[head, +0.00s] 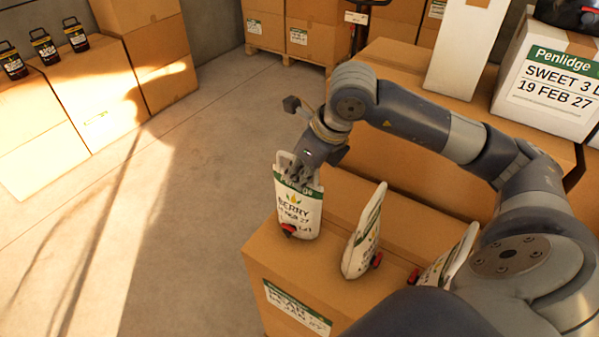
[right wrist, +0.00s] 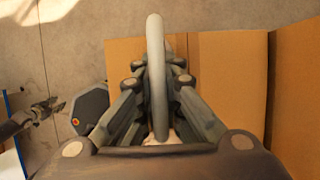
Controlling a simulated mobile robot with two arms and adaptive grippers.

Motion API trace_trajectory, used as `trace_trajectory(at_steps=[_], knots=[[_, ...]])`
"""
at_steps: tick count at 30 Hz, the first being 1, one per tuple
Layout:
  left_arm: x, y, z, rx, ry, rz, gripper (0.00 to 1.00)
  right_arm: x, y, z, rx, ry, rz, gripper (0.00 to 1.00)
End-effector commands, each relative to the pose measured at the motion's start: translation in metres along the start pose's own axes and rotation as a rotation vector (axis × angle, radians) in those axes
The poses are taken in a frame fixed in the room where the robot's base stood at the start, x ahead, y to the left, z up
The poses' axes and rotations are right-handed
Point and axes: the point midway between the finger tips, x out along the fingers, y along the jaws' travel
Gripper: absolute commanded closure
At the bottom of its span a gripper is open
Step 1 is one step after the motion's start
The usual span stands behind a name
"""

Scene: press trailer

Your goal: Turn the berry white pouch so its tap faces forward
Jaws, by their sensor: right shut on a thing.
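The berry white pouch (head: 298,210) stands upright at the left end of the cardboard box top in the head view. Its printed front and the red tap (head: 289,229) at its lower edge show toward the camera. My right gripper (head: 300,176) is shut on the top of this pouch, by its handle. In the right wrist view the pale handle loop (right wrist: 155,60) rises between the fingers of my right gripper (right wrist: 157,125), and the pouch body is mostly hidden. My left gripper is not clearly seen in the head view.
Another white pouch (head: 363,232) stands right of the berry pouch, and a third (head: 447,258) is partly hidden by my arm. All stand on the cardboard box (head: 275,268). Open floor (head: 190,190) lies left.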

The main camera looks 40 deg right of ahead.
Motion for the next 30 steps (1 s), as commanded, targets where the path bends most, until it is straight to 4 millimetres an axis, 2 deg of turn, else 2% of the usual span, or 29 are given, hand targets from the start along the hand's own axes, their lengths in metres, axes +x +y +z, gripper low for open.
trace_trajectory(at_steps=[12,16,26,30], knots=[[0.008,0.000,0.000,0.000,0.001,0.000,0.60,0.004,-0.001,-0.001,0.000,-0.007,-0.002,1.00],[0.007,0.000,-0.001,0.000,0.002,0.000,0.60,0.004,-0.001,-0.001,0.000,-0.006,-0.002,0.69],[0.007,-0.002,0.002,0.000,-0.001,-0.003,0.60,0.006,0.000,-0.004,0.000,0.005,0.001,0.69],[0.007,-0.002,0.001,-0.001,-0.001,-0.002,0.60,-0.006,-0.001,-0.002,0.000,-0.001,-0.002,0.69]])
